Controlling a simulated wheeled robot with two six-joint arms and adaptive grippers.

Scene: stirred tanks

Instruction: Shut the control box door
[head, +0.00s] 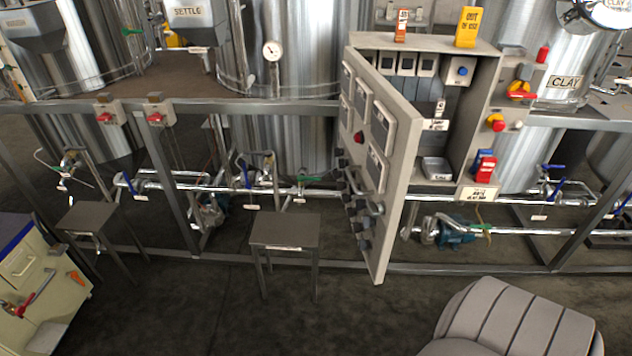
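The control box (485,112) is a beige cabinet mounted at the tank frame, right of the middle in the head view. Its door (398,172) stands wide open, swung out toward me from the box's left side. The door's outer face carries several gauges or displays, a red button, a row of dark knobs and a grey handle (372,207). Inside the box I see switches along the top, a blue device and a grey tray (436,168). Neither of my grippers is in view.
Two small grey tables (285,231) stand left of the door. A beige cart (42,285) is at the left edge. Steel tanks and pipes lie behind. Floor is clear below the door.

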